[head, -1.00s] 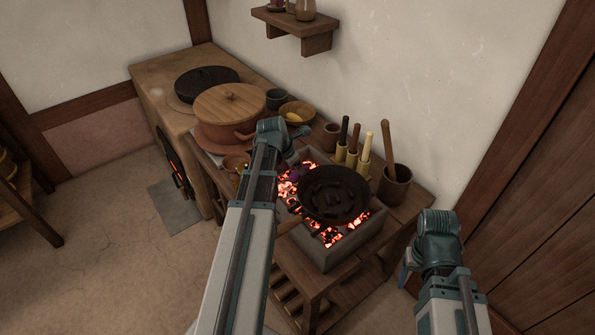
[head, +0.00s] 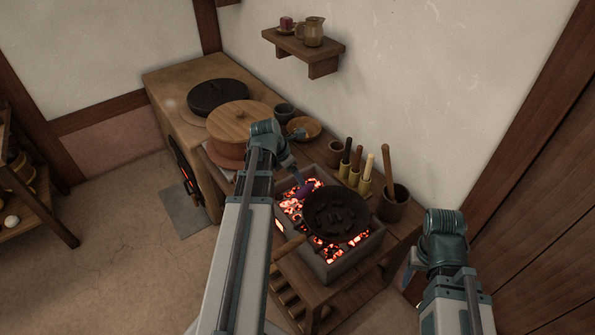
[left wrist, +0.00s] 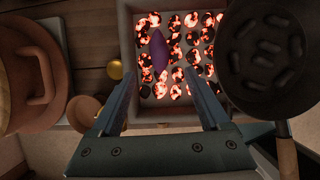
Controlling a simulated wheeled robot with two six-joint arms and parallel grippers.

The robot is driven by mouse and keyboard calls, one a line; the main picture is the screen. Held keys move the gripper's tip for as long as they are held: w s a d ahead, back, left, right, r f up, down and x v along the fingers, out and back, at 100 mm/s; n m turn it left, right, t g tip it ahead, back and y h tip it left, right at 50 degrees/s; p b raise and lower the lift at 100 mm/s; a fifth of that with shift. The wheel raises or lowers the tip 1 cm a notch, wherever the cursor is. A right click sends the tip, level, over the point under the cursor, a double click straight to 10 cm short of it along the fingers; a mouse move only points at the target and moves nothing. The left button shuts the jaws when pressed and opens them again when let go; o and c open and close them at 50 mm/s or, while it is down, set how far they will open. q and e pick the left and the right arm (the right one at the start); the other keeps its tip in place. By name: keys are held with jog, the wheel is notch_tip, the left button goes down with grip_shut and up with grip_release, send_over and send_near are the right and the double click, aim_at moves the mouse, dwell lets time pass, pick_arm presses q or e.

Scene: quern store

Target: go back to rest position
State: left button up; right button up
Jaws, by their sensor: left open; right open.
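My left gripper (left wrist: 163,95) is open, its two fingers spread with nothing between them in the left wrist view. It is above the grill, short of a purple eggplant-like thing (left wrist: 159,54) that lies on the glowing coals (left wrist: 178,72). In the head view the purple thing (head: 304,190) shows just right of my left wrist. My right gripper (head: 408,270) is open at the right of the bench, mostly hidden behind its own wrist. No object shows in it.
A dark pan (head: 337,214) with dark oblong pieces sits on the box grill (head: 352,258). A lidded pot (head: 237,122), a stove with a black lid (head: 217,96), upright tool handles (head: 367,168) and a mortar (head: 393,204) stand around. A wall shelf (head: 305,48) is above.

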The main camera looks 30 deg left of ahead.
pick_arm(q)
jog(key=shift+s+r, duration=0.25)
jog(key=shift+r, duration=0.4)
pick_arm(e)
jog(key=shift+r, duration=0.65)
